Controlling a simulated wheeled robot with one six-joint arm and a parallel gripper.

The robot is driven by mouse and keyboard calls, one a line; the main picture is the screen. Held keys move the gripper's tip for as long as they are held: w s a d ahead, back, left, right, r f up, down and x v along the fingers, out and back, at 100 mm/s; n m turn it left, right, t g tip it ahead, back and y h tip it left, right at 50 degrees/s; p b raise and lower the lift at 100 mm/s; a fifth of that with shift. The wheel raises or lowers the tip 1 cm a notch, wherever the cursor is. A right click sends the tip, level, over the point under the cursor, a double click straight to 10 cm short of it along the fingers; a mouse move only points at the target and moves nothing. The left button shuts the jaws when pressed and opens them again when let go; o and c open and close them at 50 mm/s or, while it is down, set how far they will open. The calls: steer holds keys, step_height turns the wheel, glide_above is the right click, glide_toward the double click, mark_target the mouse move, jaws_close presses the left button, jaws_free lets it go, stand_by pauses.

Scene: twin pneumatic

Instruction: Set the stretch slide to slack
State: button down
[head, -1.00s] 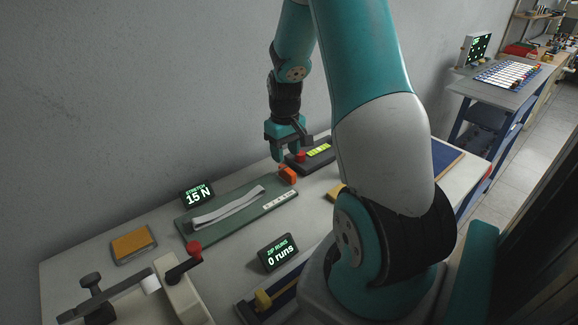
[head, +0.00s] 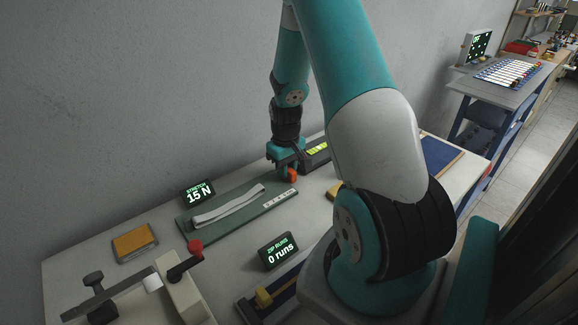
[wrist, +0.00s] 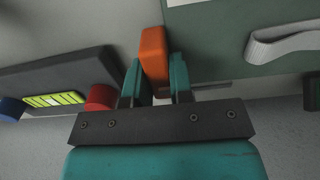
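The stretch slide is a green board (head: 240,215) with a pale elastic band (head: 228,205) on it and an orange block (head: 292,175) at its right end. A small display (head: 198,193) behind it reads "STRETCH 15 N". My gripper (head: 286,171) is down at the orange block. In the wrist view my gripper's two teal fingers (wrist: 154,78) stand on either side of the orange block (wrist: 153,50), with what look like narrow gaps. The fingers look open around it. Small white labels (head: 279,197) run along the board's front edge, too small to read.
A dark box (head: 315,155) with a yellow-green strip, and red and blue knobs in the wrist view, stands close beside my gripper. An orange pad (head: 134,242) lies at left.

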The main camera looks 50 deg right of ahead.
mark_target(271, 185)
steer(key=shift+w+a, duration=0.2)
steer(key=shift+a, duration=0.65)
steer(key=shift+w+a, duration=0.2)
steer(key=shift+a, duration=0.7)
steer(key=shift+w+a, duration=0.2)
steer(key=shift+a, duration=0.65)
steer(key=c, duration=1)
jaws_free()
step_height(271, 185, up, 8)
steer(key=p, duration=0.6)
steer(key=shift+p, duration=0.3)
